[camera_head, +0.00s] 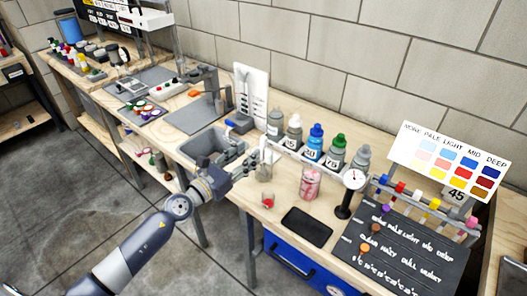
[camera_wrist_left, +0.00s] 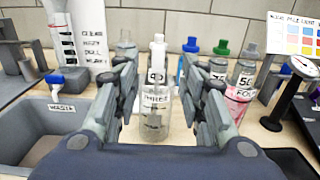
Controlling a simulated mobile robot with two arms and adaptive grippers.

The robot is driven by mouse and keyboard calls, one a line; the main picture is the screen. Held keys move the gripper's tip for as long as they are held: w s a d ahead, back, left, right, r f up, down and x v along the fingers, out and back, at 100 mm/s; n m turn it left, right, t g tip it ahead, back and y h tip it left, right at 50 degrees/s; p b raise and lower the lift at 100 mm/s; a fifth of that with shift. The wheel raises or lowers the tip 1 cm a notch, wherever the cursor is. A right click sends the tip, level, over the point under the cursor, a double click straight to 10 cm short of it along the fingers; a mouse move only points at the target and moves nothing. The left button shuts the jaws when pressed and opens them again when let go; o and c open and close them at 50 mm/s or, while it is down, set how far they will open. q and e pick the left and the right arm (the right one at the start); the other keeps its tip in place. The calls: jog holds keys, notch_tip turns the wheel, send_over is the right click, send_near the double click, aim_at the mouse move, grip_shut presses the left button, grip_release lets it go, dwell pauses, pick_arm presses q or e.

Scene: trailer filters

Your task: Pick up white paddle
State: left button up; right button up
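My left gripper (camera_head: 256,161) is over the workbench by the sink, with its two fingers spread and nothing held between them. In the left wrist view the gripper (camera_wrist_left: 166,92) frames a clear jar (camera_wrist_left: 157,118) labelled rinse, which stands ahead and apart from the fingers. The jar also shows in the head view (camera_head: 265,173). A white-capped bottle (camera_head: 293,132) stands behind it and lines up with it in the wrist view (camera_wrist_left: 159,45). I cannot clearly make out a white paddle; small coloured pieces sit on a rack (camera_head: 425,207) at the right. My right gripper is out of view.
A row of capped bottles (camera_head: 315,143) lines the back. A pink jar (camera_head: 310,183), a dial gauge (camera_head: 352,182) and a black pad (camera_head: 307,226) are right of the gripper. The sink (camera_head: 212,146) is left. A colour chart (camera_head: 446,163) stands at the far right.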

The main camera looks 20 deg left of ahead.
aim_at(262, 141)
pick_arm(q)
jog(key=x, duration=0.9)
jog(key=shift+w+a, duration=0.1)
jog(key=shift+c, duration=1.1)
grip_shut()
